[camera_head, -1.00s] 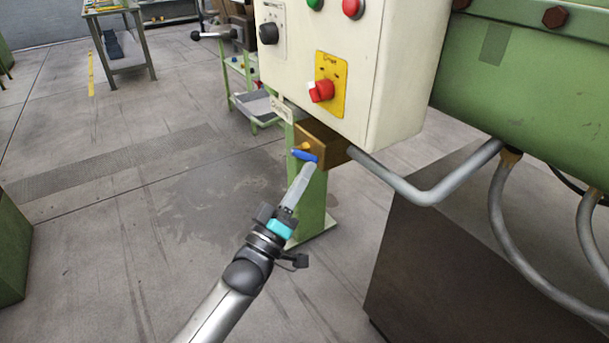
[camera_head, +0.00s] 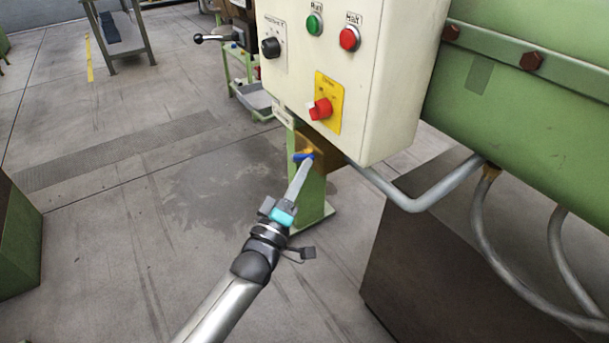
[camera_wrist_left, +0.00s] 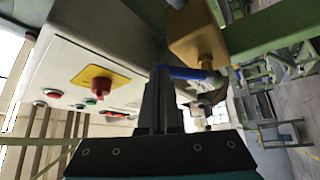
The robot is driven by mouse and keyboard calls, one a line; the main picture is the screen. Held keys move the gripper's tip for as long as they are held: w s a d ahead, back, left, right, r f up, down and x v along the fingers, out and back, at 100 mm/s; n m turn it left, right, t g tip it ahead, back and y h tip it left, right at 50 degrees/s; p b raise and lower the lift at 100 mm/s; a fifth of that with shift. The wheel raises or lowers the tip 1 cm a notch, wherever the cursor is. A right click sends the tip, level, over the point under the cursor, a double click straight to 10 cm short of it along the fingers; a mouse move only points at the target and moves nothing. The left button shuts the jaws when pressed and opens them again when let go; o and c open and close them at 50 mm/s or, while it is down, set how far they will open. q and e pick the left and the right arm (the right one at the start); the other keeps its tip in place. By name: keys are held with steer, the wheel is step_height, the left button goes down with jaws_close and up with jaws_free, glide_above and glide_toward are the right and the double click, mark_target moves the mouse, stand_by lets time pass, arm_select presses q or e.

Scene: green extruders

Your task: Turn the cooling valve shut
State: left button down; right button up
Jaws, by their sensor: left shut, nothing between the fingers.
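The cooling valve is a brass block (camera_head: 318,152) with a small blue lever handle (camera_head: 302,156), under the cream control box on a green post. In the left wrist view the blue handle (camera_wrist_left: 182,72) lies across the picture beside the brass block (camera_wrist_left: 196,36). My left gripper (camera_head: 306,166) is shut with nothing between its fingers. Its fingertips are at the blue handle in the head view, and in the left wrist view the fingertips (camera_wrist_left: 161,74) overlap the handle's left end. Whether they touch it I cannot tell. My right gripper is in neither view.
The cream control box (camera_head: 392,85) hangs just above, with a red rotary switch (camera_head: 320,109) on a yellow plate. A grey pipe (camera_head: 410,204) bends out to the right of the valve. Open floor (camera_head: 140,230) lies to the left.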

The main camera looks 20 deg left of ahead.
arm_select(q)
steer(key=r+n+p, duration=0.1)
steer(key=n+p, duration=0.1)
steer(key=p, duration=0.1)
steer(key=r+g+y+p, duration=0.1)
steer(key=p, duration=0.1)
steer(key=shift+w+a+r+n, duration=0.3)
steer(key=shift+a+n, duration=0.05)
steer(key=shift+n, duration=0.05)
steer(key=w+a+r+n+g+p, duration=0.2)
steer(key=n+p, duration=0.5)
steer(key=p, duration=0.5)
steer(key=shift+w+a+r+g+y, duration=0.35)
steer(key=shift+w+a+g, duration=0.3)
steer(key=shift+a+g, duration=0.7)
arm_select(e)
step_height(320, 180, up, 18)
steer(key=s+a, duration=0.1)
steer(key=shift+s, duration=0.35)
arm_select(q)
steer(key=shift+d, duration=0.2)
